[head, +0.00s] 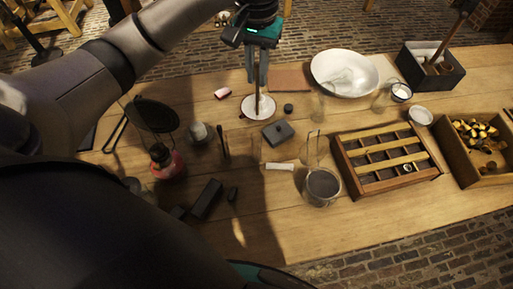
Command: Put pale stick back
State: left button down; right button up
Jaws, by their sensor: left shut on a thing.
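My left gripper (257,84) points down over the middle of the table's far half. It is shut on a thin stick (257,104), which hangs upright between the fingertips and looks brownish in this light. The stick's lower end is over a small white round dish (265,112); I cannot tell whether it touches it. A dark upright stick-like piece (223,143) stands to the left and nearer. My right gripper is not in view.
Clear glass jars (318,107) stand around the middle. A dark square block (278,133), a sieve (322,184) and a divided wooden tray (355,177) are nearer. A large white bowl (368,72) is at the back right. A red burner (166,163) is left.

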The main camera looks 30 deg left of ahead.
aim_at(257, 94)
pick_arm(q)
notch_tip(257, 94, down, 20)
jog(key=b, duration=0.2)
jog(key=shift+b, duration=0.4)
jog(key=shift+a, duration=0.1)
jog(key=c, duration=0.8)
grip_release()
jog(key=shift+f, duration=0.1)
jog(key=shift+c, duration=0.2)
notch_tip(257, 94, up, 12)
jog(key=shift+r+p, duration=0.15)
jog(key=shift+p, duration=0.75)
